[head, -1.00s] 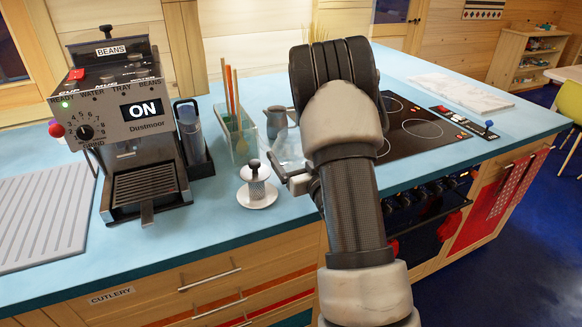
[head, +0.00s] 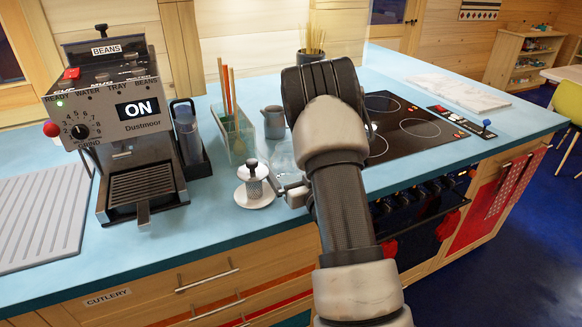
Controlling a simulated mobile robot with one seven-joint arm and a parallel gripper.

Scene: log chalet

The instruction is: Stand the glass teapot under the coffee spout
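The coffee machine (head: 130,110) stands on the blue worktop at the left, its display reading ON. Its spout (head: 121,151) hangs above a slatted drip tray (head: 143,187). A faint clear glass shape (head: 281,157), likely the glass teapot, stands on the worktop behind my gripper and is partly hidden by my arm. My gripper (head: 279,187) is low over the worktop, close in front of that glass and just right of a small lidded pot. My wrist hides much of the fingers, so I cannot tell their opening or whether they touch the glass.
The small pot (head: 253,180) with a black knob stands on a white saucer (head: 266,201). A clear box with sticks (head: 238,140), a grey jug (head: 274,122) and a dark caddy (head: 190,140) stand behind. The hob (head: 405,128) is right. Worktop before the drip tray is free.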

